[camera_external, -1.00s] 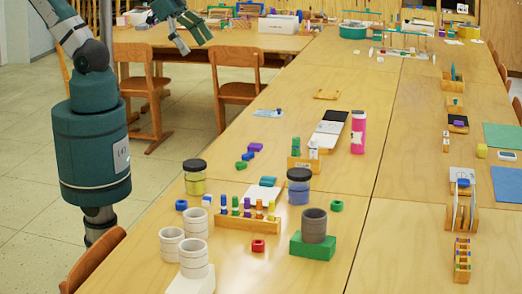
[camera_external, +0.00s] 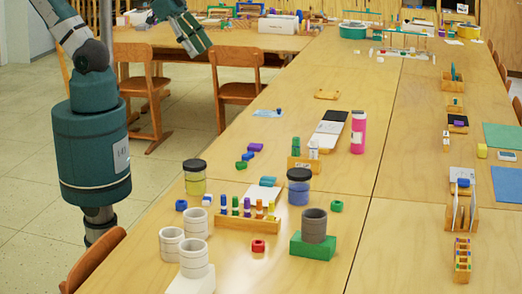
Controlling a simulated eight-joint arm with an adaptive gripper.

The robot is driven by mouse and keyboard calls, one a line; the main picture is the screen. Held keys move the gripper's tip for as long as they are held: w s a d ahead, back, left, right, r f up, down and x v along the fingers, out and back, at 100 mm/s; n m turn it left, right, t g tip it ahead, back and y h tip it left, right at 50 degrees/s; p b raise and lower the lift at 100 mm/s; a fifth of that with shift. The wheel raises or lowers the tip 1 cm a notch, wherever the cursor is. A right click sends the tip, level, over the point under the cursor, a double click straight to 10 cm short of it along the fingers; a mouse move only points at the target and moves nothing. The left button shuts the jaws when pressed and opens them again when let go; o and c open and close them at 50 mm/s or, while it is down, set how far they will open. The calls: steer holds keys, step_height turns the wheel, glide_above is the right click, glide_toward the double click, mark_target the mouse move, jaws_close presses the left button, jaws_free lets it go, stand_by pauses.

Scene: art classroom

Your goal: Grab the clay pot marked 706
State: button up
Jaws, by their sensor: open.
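A grey cylindrical pot (camera_external: 314,226) stands upright on a green block (camera_external: 313,247) at the near middle of the table. Three white pots stand at the near left: one at the back (camera_external: 196,223), one at the left (camera_external: 171,243) and one in front (camera_external: 194,258) on a white block. No number is legible on any pot, so I cannot tell which is marked 706. My gripper (camera_external: 196,42) is open and empty at the upper left, high up and far from the pots. Its fingers overlap from this side.
A wooden rack (camera_external: 247,226) with coloured pegs stands between the white and grey pots. A yellow jar (camera_external: 194,178), a blue jar (camera_external: 299,187) and a pink bottle (camera_external: 358,132) stand nearby. Chairs line the left side.

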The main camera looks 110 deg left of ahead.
steer(key=w+d, duration=0.1)
steer(key=m+g+h+b, duration=0.4)
steer(key=m+g+b, duration=0.2)
steer(key=m, duration=0.9)
glide_toward(196, 225)
steer(key=shift+s+a+f, duration=0.3)
steer(key=shift+a+f, duration=0.2)
steer(key=shift+a, duration=0.1)
steer(key=shift+s+a+f, duration=0.35)
steer(key=shift+a+f, duration=0.15)
steer(key=shift+a, duration=0.1)
steer(key=shift+f, duration=0.15)
steer(key=shift+b+x, duration=0.3)
steer(key=shift+x, duration=0.85)
